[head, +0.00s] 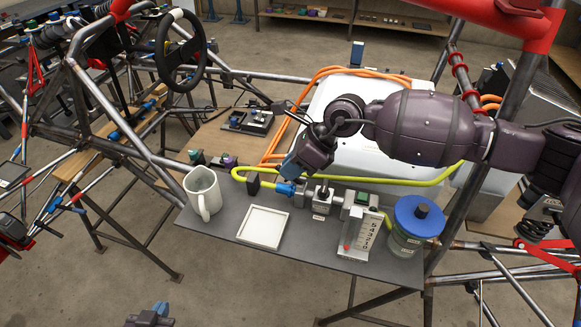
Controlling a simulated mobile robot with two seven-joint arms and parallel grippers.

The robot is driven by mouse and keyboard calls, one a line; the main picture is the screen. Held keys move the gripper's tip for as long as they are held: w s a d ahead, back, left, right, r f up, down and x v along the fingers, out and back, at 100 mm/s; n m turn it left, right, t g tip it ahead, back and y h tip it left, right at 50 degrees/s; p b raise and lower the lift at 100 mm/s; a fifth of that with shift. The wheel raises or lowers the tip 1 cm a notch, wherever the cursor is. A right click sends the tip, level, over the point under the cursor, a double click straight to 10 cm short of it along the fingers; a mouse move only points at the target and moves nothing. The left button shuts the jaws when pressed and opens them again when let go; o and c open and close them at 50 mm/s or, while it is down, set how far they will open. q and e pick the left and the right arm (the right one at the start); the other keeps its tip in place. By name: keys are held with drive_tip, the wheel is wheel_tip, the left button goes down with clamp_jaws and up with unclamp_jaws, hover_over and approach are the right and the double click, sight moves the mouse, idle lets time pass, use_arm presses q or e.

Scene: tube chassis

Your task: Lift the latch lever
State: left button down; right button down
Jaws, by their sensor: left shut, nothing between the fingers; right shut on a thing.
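A blue and grey cable connector (285,189) lies on the dark shelf, joined to a grey housing (301,192). My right gripper (290,172) reaches in from the right, angled down just above the connector. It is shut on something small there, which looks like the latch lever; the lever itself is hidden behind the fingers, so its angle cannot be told. My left gripper (150,316) is at the bottom edge, partly cut off, shut and empty, well away from the shelf.
On the shelf (225,225) stand a white mug (203,193), a white tray (263,227), a toggle-switch box (322,198), a numbered gauge block (361,233) and a blue-lidded jar (414,222). A yellow cable (400,181) runs behind. Frame tubes surround the shelf.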

drive_tip(key=c, duration=1.1)
unclamp_jaws()
drive_tip(key=shift+c, duration=0.2)
drive_tip(key=shift+r, duration=0.1)
drive_tip(key=v, duration=1)
drive_tip(key=shift+d+r+b, duration=0.25)
drive_tip(key=shift+b, duration=0.05)
